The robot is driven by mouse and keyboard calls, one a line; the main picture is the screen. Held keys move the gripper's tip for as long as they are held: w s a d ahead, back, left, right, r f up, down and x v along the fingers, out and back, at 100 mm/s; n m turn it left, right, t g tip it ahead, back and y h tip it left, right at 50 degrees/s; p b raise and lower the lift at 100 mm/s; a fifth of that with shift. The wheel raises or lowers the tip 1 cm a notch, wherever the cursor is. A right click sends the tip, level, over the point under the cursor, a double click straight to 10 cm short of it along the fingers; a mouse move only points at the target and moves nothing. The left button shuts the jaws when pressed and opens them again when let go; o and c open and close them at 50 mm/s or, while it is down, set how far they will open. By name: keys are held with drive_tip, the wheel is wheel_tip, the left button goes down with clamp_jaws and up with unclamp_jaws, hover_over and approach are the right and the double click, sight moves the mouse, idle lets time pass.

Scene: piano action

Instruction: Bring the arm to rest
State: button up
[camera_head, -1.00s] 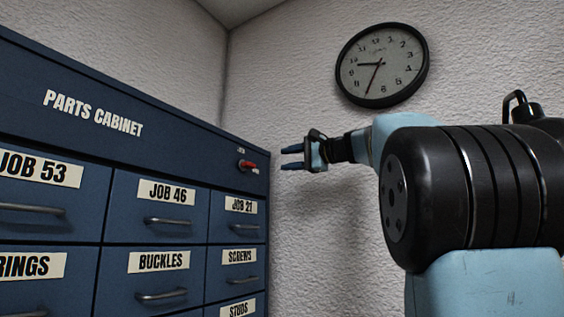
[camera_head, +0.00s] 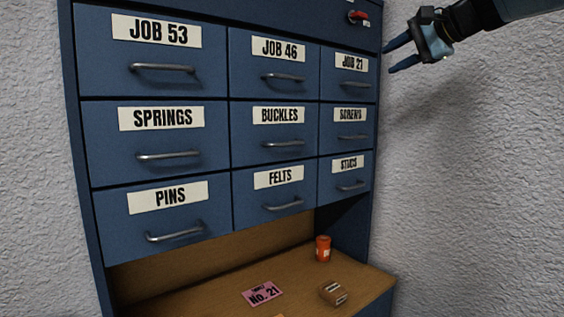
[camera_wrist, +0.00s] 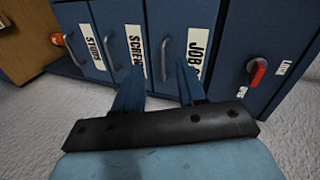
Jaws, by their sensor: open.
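My gripper (camera_head: 404,54) is open and empty at the upper right of the head view, just right of the cabinet's edge and level with the top drawer row. In the wrist view its two blue fingers (camera_wrist: 158,92) stand apart and point toward the drawer fronts. The blue parts cabinet (camera_head: 78,130) has closed drawers in three rows. The JOB 21 drawer (camera_head: 350,78) is closest to my gripper in the head view. Whether the fingertips touch the cabinet cannot be told; nothing is between them.
A red switch (camera_head: 358,17) is at the cabinet's top right; it also shows in the wrist view (camera_wrist: 258,73). On the wooden shelf (camera_head: 200,285) are an orange jar (camera_head: 323,248), a pink No. 21 card (camera_head: 263,294) and a small brown box (camera_head: 333,293).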

drive_tip(key=s+a+f+n+g+h, duration=0.1)
drive_tip(key=s+f+n+g+h, duration=0.1)
drive_tip(key=s+f, duration=0.5)
drive_tip(key=s+f+n+g+h, duration=0.2)
drive_tip(key=s+f, duration=0.6)
drive_tip(key=f, duration=1)
drive_tip(key=s+a+f+n+g+h, duration=0.1)
drive_tip(key=s+f+n, duration=0.4)
drive_tip(key=f, duration=0.7)
drive_tip(key=s+g+h, duration=0.1)
drive_tip(key=s+h, duration=0.1)
drive_tip(key=shift+s+a+f+h, duration=0.2)
drive_tip(key=shift+s+a+h, duration=0.05)
drive_tip(key=shift+a+h, duration=0.15)
drive_tip(key=shift+c, duration=0.3)
